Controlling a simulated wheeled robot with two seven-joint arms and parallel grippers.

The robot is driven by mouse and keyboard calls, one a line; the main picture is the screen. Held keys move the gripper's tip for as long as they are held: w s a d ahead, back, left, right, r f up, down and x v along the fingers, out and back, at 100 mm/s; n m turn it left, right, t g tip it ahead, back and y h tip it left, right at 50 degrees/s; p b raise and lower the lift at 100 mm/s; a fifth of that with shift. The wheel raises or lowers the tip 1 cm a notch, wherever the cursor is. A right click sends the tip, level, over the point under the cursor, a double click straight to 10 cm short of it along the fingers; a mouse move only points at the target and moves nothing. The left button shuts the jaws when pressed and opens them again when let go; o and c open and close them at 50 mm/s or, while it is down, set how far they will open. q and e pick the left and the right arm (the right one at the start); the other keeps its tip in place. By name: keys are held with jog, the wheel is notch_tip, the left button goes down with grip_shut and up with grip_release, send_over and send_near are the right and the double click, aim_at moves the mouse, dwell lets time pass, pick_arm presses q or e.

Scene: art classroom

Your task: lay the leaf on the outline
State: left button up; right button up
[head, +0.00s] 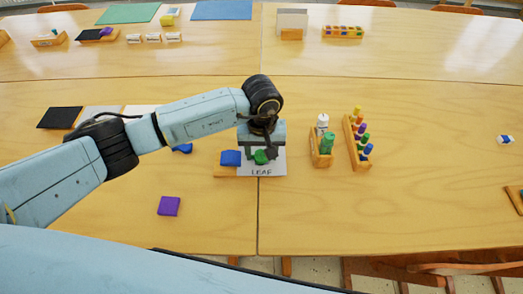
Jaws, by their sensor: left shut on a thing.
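The green leaf (262,157) shows just below my left gripper (261,150), which points down and is shut on it. The gripper and leaf are over a white sheet (275,172) with the word LEAF along its near edge. The outline on the sheet is hidden by the gripper and leaf. I cannot tell whether the leaf touches the sheet. My right gripper is not in view.
A blue piece (230,158) and a wooden block or tray (225,171) lie just left of the sheet. A purple square (169,206) lies nearer left. Wooden holders with a bottle (322,122) and colored pegs (357,142) stand right.

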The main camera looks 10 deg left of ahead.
pick_arm(q)
jog(key=shift+f+b, duration=0.2)
jog(key=shift+b, duration=0.15)
dwell(0.5)
jog(key=o, duration=1)
jog(key=shift+a, duration=0.1)
jog(key=shift+o, duration=1.3)
jog(key=shift+r, duration=0.1)
